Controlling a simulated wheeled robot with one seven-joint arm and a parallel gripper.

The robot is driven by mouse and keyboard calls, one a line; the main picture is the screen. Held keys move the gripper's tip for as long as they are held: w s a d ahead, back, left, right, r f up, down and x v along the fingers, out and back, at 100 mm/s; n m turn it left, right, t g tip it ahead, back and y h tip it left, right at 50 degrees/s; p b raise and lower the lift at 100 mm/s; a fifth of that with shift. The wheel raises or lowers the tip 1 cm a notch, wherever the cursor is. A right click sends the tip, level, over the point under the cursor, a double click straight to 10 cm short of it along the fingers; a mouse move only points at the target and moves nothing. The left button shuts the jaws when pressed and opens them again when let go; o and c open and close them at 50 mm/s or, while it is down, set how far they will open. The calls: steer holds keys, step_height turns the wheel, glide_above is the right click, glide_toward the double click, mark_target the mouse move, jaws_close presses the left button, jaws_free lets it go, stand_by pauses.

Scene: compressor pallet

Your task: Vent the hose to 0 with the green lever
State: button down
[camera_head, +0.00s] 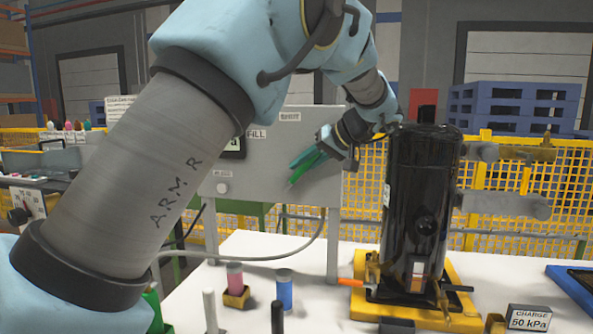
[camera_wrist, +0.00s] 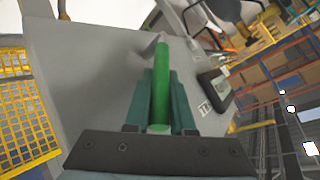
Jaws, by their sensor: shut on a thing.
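The green lever (camera_wrist: 161,85) is on the front of the grey panel (camera_wrist: 85,75), which fills much of the wrist view. My gripper (camera_wrist: 161,105) is shut on the lever, with one finger on each side of it. In the head view, my gripper (camera_head: 307,163) is at the panel's right part, and the green lever (camera_head: 301,171) shows at its fingers. A gauge display (camera_head: 236,147) on the panel, under a "FILL" label, is mostly hidden behind my arm; its reading cannot be read. The display's housing (camera_wrist: 215,88) also shows in the wrist view.
A black compressor (camera_head: 422,190) stands on a yellow pallet (camera_head: 468,318) to the right. A card (camera_head: 528,319) reads "CHARGE 50 kPa". Pink (camera_head: 235,275) and blue (camera_head: 284,290) cylinders stand on the white table (camera_head: 335,310). A grey hose (camera_head: 262,257) runs below the panel.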

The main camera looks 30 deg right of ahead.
steer(key=shift+s+d+f+t+y+b, duration=0.4)
steer(key=shift+t+y+b, duration=0.25)
steer(key=shift+t, duration=0.15)
steer(key=shift+m, duration=0.3)
steer(key=c, duration=1)
jaws_free()
steer(key=shift+c, duration=0.2)
steer(key=b+v, duration=0.1)
steer(key=v, duration=0.9)
steer(key=shift+s+d+r, duration=0.2)
steer(key=shift+s, duration=0.1)
